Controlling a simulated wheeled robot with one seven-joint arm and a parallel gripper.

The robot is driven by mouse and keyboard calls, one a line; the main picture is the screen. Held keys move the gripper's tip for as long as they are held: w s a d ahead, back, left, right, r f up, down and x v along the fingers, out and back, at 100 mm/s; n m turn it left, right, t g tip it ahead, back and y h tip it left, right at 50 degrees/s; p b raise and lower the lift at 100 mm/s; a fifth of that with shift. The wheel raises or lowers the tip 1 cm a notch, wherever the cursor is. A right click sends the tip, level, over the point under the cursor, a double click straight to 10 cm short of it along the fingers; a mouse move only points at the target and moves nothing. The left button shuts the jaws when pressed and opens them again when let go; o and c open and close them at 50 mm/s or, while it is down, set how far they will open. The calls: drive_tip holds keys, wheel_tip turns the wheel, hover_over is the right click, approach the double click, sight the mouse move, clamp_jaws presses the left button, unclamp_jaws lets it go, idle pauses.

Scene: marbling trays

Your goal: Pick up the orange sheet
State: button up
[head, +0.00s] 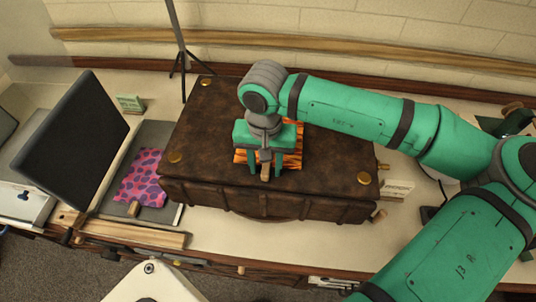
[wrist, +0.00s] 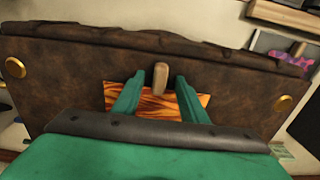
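The orange sheet (head: 293,158), with dark streaks, lies flat on top of a brown leather-like trunk (head: 215,125). A small wooden peg-like grip (head: 265,173) stands at its near edge. My gripper (head: 264,170) is over the sheet, pointing down, with its green fingers apart on either side of the wooden grip. In the wrist view the sheet (wrist: 155,103) shows between and beside the fingers, and the wooden grip (wrist: 160,77) stands between the fingertips with gaps on both sides. My gripper and arm hide part of the sheet in the head view.
A pink spotted sheet (head: 140,178) with its own wooden grip lies on a dark grey board left of the trunk. A black upright panel (head: 72,140) leans at the left. A thin stand (head: 181,50) rises behind the trunk. Brass studs (head: 364,178) mark the trunk's corners.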

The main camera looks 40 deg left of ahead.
drive_tip(key=shift+f, duration=0.1)
clamp_jaws()
drive_tip(key=shift+w, duration=0.1)
